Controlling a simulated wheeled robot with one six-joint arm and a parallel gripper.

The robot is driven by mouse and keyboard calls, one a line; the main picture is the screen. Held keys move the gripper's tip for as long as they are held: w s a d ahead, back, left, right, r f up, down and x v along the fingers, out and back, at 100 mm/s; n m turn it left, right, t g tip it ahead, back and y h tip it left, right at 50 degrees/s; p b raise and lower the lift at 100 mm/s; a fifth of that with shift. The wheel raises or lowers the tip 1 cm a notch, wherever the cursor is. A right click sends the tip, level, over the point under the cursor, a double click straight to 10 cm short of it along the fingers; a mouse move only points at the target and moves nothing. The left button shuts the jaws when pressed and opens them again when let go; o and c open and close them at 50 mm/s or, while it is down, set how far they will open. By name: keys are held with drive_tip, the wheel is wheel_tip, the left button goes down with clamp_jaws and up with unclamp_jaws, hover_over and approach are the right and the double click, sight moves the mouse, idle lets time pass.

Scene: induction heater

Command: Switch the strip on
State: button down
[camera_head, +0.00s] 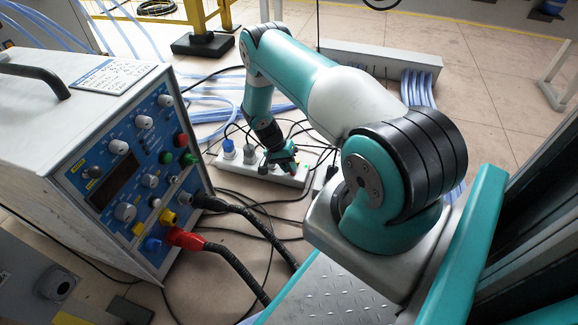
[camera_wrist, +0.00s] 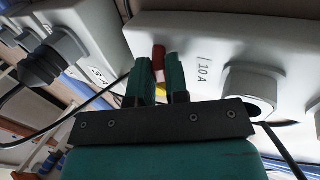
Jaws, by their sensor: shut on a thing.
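The white power strip (camera_head: 272,178) lies on the floor in the head view, with plugs and cables in it. In the wrist view its white body (camera_wrist: 222,40) fills the upper right and carries the mark "10 A". My gripper (camera_wrist: 159,76) is at the strip, its two teal fingers on either side of a small red switch (camera_wrist: 158,57). A bit of yellow (camera_wrist: 160,89) shows lower between the fingers. The gripper is shut on the red switch, whose tilt is partly hidden by the fingers. In the head view my gripper (camera_head: 283,160) reaches down to the strip.
The induction heater (camera_head: 125,165) stands at the left, with knobs and thick black cables (camera_head: 240,212) running over the floor. Blue hoses (camera_head: 205,100) lie behind the strip.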

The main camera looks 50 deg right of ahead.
drive_tip(key=c, duration=1.1)
unclamp_jaws()
drive_tip(key=p+v, duration=0.8)
drive_tip(key=v, duration=0.9)
drive_tip(key=shift+r, duration=0.2)
